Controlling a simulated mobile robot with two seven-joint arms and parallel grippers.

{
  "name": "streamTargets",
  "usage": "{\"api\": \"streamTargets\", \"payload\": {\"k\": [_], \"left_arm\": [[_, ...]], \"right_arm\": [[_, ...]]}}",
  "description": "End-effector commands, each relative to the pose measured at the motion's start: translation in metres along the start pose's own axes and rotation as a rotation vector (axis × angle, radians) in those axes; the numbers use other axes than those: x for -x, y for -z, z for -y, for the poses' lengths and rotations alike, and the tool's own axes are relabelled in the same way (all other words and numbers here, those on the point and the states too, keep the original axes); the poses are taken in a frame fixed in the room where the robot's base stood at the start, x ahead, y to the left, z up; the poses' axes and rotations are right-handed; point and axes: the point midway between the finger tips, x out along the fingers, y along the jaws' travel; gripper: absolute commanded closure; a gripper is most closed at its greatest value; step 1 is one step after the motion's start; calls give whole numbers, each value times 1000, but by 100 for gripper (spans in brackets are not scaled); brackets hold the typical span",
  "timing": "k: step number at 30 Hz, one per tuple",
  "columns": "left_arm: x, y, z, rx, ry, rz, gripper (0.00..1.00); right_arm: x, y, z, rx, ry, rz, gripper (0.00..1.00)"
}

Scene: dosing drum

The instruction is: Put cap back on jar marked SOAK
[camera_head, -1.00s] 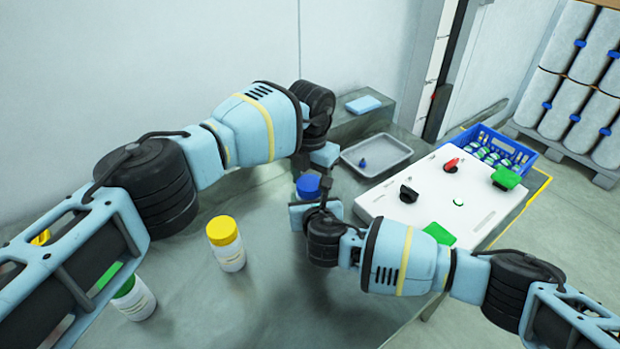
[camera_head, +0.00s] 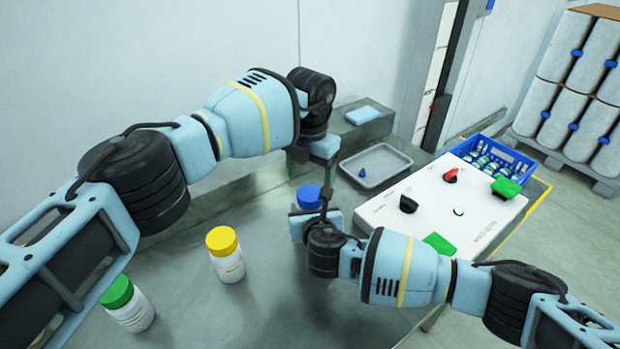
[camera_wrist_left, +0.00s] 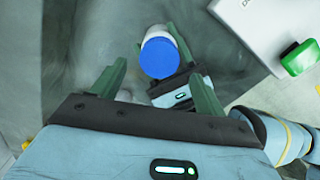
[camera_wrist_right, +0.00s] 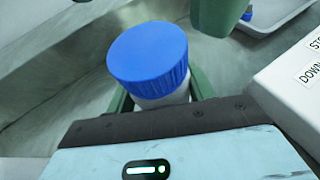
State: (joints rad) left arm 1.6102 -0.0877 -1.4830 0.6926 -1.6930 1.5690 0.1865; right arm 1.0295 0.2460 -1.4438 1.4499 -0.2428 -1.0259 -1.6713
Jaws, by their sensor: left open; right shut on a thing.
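A white jar with a blue cap (camera_head: 309,196) stands upright in my right gripper (camera_head: 306,222). The right wrist view shows the blue cap (camera_wrist_right: 148,55) sitting on top of the jar body, with the right fingers shut around the body below it. I cannot tell whether the cap is fully tightened. My left gripper (camera_wrist_left: 146,45) is open above the cap, its two green fingers apart on either side of it in the left wrist view. One left finger also shows at the top of the right wrist view. No label on this jar is readable, so SOAK cannot be confirmed.
A yellow-capped jar (camera_head: 226,254) and a green-capped jar (camera_head: 129,304) stand on the table at left. A grey tray (camera_head: 392,181) with a small blue item is behind. A white control panel (camera_head: 470,222) with knobs and green buttons lies right, a blue crate (camera_head: 510,153) beyond it.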

Motion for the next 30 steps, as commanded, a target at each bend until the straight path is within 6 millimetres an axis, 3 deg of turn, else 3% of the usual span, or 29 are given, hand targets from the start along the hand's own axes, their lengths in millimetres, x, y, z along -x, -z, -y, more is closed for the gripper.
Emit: {"api": "streamTargets", "payload": {"k": [7, 19, 30], "left_arm": [[3, 0, 1, 42, 2, -1, 30], [32, 0, 0, 400, 0, -1, 30], [34, 1, 0, 435, -1, 0, 30]], "right_arm": [[0, 0, 0, 0, 0, 0, 100], [0, 0, 0, 0, -1, 0, 100], [0, 0, 0, 0, -1, 0, 100]]}}
